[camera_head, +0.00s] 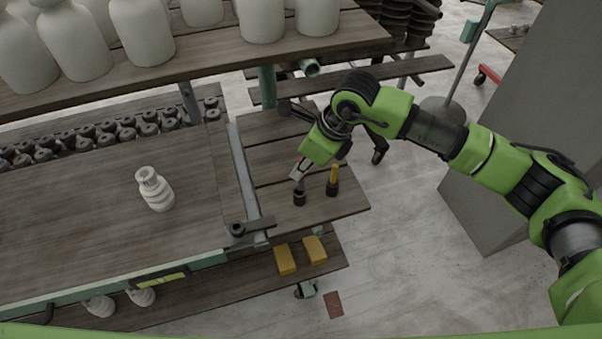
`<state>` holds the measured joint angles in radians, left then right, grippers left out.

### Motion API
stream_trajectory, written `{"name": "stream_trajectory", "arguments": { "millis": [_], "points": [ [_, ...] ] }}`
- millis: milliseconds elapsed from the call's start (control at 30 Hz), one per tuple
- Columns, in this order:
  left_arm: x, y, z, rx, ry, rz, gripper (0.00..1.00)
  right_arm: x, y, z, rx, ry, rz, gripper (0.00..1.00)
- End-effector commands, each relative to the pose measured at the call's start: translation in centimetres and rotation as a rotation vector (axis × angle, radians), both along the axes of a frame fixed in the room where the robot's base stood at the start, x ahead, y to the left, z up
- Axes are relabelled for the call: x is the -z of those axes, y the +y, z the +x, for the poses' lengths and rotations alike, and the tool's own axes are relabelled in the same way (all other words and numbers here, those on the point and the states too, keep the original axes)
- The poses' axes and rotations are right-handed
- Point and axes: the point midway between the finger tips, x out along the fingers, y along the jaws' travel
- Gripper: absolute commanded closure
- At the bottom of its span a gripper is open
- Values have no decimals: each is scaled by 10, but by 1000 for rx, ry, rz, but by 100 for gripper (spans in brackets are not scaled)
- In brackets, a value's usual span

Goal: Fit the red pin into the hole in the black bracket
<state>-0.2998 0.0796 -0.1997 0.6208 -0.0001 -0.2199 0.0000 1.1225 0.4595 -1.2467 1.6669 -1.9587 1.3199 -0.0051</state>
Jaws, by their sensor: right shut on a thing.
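My right gripper (299,173) is at the end of the green arm, pointing down over the slatted side shelf. It is shut on the red pin; only a little red shows at the fingertips, and the fingers hide most of the pin. A small dark holder (299,199) stands on the shelf right under the fingertips; I cannot tell whether the pin is still inside it. The black bracket (256,226) lies at the front of the metal rail, left of and nearer than the gripper. Its round hole shows at its left end. My left gripper is not in view.
A yellow pin (334,174) stands in a second dark holder (332,189), close right of the gripper. A pale ribbed bottle (155,190) stands on the wooden table (80,220). Large white bottles (143,32) fill the upper shelf. Two yellow blocks (286,260) lie on the lower shelf.

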Motion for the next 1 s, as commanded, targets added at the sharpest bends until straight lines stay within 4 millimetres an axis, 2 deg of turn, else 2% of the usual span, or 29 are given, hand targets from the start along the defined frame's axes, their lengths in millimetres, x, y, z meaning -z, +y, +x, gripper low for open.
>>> {"name": "stream_trajectory", "arguments": {
  "millis": [33, 67, 267, 500, 700, 833, 1000],
  "points": [
    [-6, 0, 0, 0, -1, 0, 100, -14, 0, 1, 0, -4, 0, 100],
    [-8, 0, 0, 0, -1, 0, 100, -20, 0, 1, 1, -5, 0, 100],
    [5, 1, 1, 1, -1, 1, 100, -13, -37, -16, 4, -1, -2, 100],
    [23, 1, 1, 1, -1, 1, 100, -12, -94, -44, 5, -1, -3, 100],
    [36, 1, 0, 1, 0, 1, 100, -13, -132, -63, 4, -2, -2, 100],
    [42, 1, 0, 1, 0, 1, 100, -14, -149, -71, 4, -1, -2, 100],
    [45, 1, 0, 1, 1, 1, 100, -15, -159, -77, 1, -2, -1, 100]
  ]
}}
